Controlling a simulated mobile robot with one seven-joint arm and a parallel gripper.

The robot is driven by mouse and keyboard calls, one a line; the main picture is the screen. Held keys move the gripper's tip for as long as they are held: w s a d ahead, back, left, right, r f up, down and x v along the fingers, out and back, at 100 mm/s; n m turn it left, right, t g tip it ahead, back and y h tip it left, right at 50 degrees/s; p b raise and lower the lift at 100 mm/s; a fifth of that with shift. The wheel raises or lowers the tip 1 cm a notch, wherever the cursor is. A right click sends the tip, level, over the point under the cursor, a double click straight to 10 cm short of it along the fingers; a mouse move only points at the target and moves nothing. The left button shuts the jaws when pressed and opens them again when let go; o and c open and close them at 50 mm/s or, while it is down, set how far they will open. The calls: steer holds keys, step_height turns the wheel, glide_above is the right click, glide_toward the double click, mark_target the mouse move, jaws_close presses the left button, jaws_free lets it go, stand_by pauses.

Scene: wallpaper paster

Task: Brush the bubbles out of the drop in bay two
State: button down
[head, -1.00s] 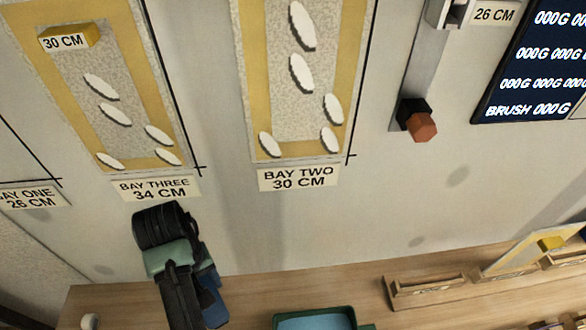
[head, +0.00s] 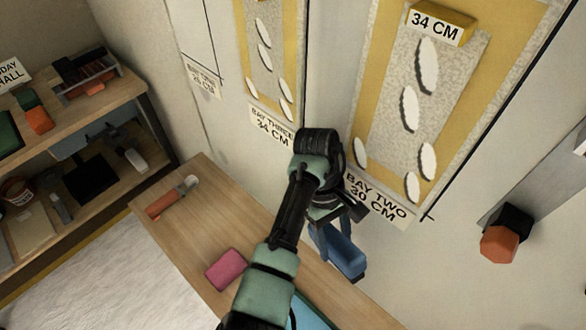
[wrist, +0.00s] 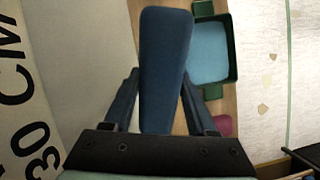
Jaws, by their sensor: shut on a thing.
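The drop in bay two (head: 395,75) hangs on the wall at the right of the head view, speckled grey with yellow borders. Several white oval bubbles (head: 427,65) show on it, in the middle and near its lower edge. A yellow block marked 34 CM (head: 441,25) is at its upper part. The label BAY TWO 30 CM (head: 378,197) is below it, partly hidden by my wrist. My gripper (head: 328,222) is shut on a blue tool (head: 342,252), which hangs below and apart from the drop. The tool (wrist: 165,60) fills the middle of the wrist view; its bristles cannot be made out.
A wooden table (head: 205,225) below the wall holds a pink block (head: 226,269) and an orange-handled tool (head: 172,197). A green tray (wrist: 232,77) with a blue inside is beyond the held tool. Bay three (head: 242,60) is left; a black and orange knob (head: 500,246) is right.

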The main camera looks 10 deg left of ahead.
mark_target(346, 241)
steer(key=r+n+h+p, duration=0.1)
steer(key=r+n+h, duration=0.1)
steer(key=d+r+n+h, duration=0.1)
steer(key=n, duration=0.1)
steer(key=shift+r+n+h+p, duration=0.3)
steer(key=shift+r+h+p, duration=0.05)
steer(key=shift+h, duration=0.05)
steer(key=r+n+t+h+p, duration=0.1)
steer(key=n, duration=0.1)
steer(key=r+n+t+h, duration=0.1)
steer(key=r, duration=0.1)
steer(key=r+n+t+h+p, duration=0.1)
steer(key=n+h, duration=0.1)
steer(key=shift+a+r+n+t+p, duration=0.25)
steer(key=shift+r+n+t+p, duration=0.05)
steer(key=shift+r, duration=0.05)
steer(key=s+a+r+n+t+p, duration=0.1)
steer(key=a+r+n+t+p, duration=0.2)
steer(key=r+t, duration=0.4)
steer(key=s+a+r+n+t+p, duration=0.1)
steer(key=a+r+n+t+p, duration=0.2)
steer(key=a+r+n+t, duration=0.3)
steer(key=shift+r+n+t, duration=0.8)
steer(key=shift+r+n, duration=0.05)
steer(key=shift+n, duration=0.05)
steer(key=shift+s+r+p, duration=0.1)
steer(key=shift+r+p, duration=0.05)
steer(key=shift+p, duration=0.4)
